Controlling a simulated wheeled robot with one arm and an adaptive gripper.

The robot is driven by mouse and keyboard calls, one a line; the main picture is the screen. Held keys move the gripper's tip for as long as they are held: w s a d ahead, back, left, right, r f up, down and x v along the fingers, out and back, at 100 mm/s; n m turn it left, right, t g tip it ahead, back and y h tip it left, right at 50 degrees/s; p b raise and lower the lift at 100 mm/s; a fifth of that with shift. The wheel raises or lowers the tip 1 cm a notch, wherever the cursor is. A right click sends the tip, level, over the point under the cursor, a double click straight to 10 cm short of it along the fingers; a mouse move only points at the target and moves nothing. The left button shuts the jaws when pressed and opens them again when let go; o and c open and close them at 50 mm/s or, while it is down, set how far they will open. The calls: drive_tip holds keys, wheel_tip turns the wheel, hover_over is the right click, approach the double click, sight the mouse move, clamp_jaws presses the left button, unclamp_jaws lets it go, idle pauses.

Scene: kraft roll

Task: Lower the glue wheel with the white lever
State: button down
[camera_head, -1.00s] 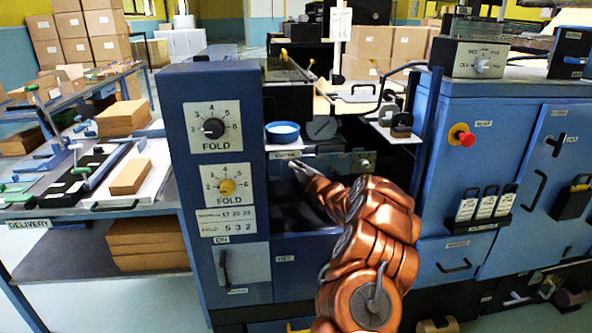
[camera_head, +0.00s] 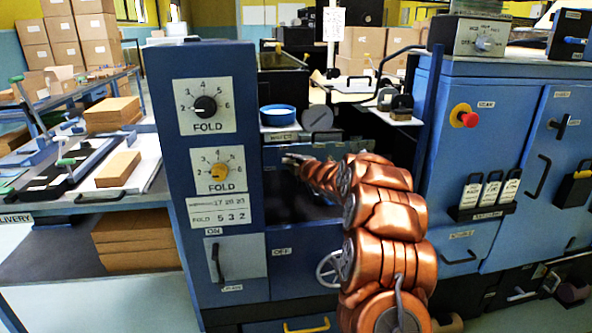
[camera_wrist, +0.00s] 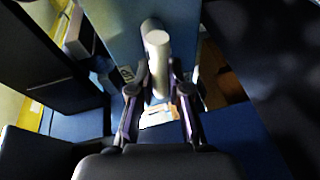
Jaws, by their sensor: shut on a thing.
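The white lever (camera_wrist: 158,60) shows in the wrist view as a pale rod with a rounded end, between the two fingers. My gripper (camera_wrist: 150,88) is shut on it, one finger on each side. In the head view my gripper (camera_head: 289,159) is at the front of the blue machine's central opening, just below the shelf with the blue dish. The lever cannot be made out there, where the gripper and arm cover that spot. I cannot pick out the glue wheel in either view.
The blue fold panel (camera_head: 208,150) stands close left of my gripper. A blue dish (camera_head: 278,115) sits above it. A spoked handwheel (camera_head: 328,268) is below, beside my arm. A blue cabinet (camera_head: 500,210) with a red button (camera_head: 464,116) stands right.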

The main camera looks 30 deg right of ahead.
drive_tip(key=shift+d+f+n+g+h+b, duration=0.1)
drive_tip(key=shift+f+n+g+h+b, duration=0.3)
drive_tip(key=shift+n+b, duration=0.45)
drive_tip(key=shift+f+n+g+h+b, duration=0.3)
drive_tip(key=shift+n+h+b, duration=0.2)
drive_tip(key=shift+n, duration=0.7)
drive_tip(key=shift+d+f+n+g+h+b, duration=0.1)
drive_tip(key=shift+f+n+g+h+b, duration=0.35)
drive_tip(key=shift+n, duration=0.6)
drive_tip(key=c, duration=1.1)
unclamp_jaws()
drive_tip(key=shift+s, duration=0.15)
drive_tip(key=shift+v, duration=5.95)
